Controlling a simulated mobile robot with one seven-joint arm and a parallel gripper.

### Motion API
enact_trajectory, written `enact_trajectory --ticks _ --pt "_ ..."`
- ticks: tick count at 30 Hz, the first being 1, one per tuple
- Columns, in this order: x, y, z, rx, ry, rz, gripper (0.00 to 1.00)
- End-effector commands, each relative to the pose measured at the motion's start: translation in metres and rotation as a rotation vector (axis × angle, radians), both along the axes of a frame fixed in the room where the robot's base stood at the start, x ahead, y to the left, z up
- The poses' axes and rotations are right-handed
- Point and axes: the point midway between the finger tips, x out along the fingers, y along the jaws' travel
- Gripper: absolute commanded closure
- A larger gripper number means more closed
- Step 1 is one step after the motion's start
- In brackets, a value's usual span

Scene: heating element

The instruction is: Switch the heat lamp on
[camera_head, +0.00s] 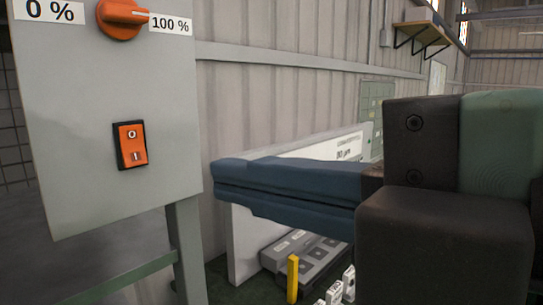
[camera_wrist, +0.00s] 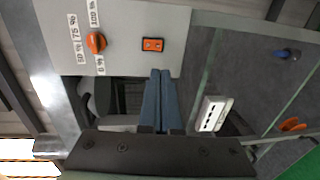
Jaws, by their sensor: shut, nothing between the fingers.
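A grey control panel (camera_head: 70,160) stands at the left in the head view and also shows at the top of the wrist view (camera_wrist: 205,15). It carries an orange rocker switch (camera_head: 131,144) marked O and I, seen also in the wrist view (camera_wrist: 152,44). An orange rotary knob (camera_head: 123,14) sits above the switch, between 0 % and 100 % labels; it also shows in the wrist view (camera_wrist: 96,42). My gripper (camera_head: 216,177) has blue fingers, shut and empty. Its tips are right of the panel in the head view, apart from the switch. The heat lamp cannot be identified.
A white board (camera_head: 244,245) stands behind my gripper, with grey boxes (camera_head: 305,252) and a yellow post (camera_head: 293,278) below. A green rail (camera_head: 120,278) runs under the panel. A white socket block (camera_wrist: 213,114) lies right of the fingers in the wrist view.

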Motion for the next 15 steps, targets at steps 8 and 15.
enact_trajectory --ticks 8,15 --pt "0.015 0.021 0.000 0.002 0.004 0.003 1.00" --pt "0.047 0.062 -0.005 0.003 0.005 0.005 1.00"
